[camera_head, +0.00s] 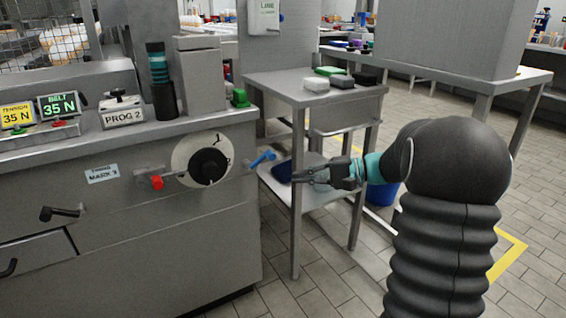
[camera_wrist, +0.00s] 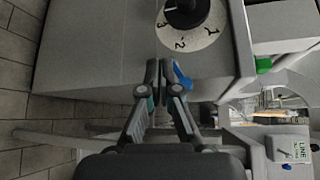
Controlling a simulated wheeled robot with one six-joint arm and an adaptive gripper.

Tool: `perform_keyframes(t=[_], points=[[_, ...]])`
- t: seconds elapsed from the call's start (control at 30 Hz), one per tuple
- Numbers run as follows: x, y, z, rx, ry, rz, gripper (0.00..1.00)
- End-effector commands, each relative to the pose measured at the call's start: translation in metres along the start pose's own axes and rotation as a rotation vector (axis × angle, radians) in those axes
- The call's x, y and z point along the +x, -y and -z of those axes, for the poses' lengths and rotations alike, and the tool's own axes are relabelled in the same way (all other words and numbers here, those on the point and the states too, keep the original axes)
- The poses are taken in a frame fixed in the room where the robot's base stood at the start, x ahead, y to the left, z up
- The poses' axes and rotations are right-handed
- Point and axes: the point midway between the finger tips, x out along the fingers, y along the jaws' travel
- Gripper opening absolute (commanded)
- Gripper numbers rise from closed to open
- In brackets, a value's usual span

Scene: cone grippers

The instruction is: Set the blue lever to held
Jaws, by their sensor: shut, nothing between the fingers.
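The blue lever (camera_head: 263,158) sticks out at the right end of the machine's front, to the right of the black dial, tilted up to the right. My gripper (camera_head: 296,177) is shut and empty, to the right of the lever and a little lower in the head view. In the wrist view the blue lever (camera_wrist: 182,76) shows right beside the fingertips of my gripper (camera_wrist: 160,64), partly hidden by the right finger. I cannot tell whether they touch. No label for the lever's positions is readable.
A black dial (camera_head: 209,166) on a numbered white plate and a red-tipped lever (camera_head: 157,182) are left of the blue lever. A green part (camera_head: 239,97) sits on the machine top. A grey table (camera_head: 297,92) with blocks stands behind my gripper.

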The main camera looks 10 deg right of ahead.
Motion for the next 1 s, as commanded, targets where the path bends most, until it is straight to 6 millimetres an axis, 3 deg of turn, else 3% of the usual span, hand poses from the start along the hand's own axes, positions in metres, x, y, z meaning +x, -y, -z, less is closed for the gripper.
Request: perform_keyframes(t=[0.03, 0.1, 0.2, 0.33, 0.77, 1.0], points=[[-0.011, -0.008, 0.022, 0.009, -0.015, 0.067, 0.00], [-0.026, -0.010, 0.045, 0.005, -0.035, 0.158, 0.00], [-0.046, -0.015, 0.072, -0.005, -0.064, 0.265, 0.00], [-0.065, -0.021, 0.092, -0.020, -0.091, 0.353, 0.00], [-0.074, -0.022, 0.101, -0.029, -0.106, 0.396, 0.00], [-0.061, -0.017, 0.102, -0.029, -0.104, 0.394, 0.00]])
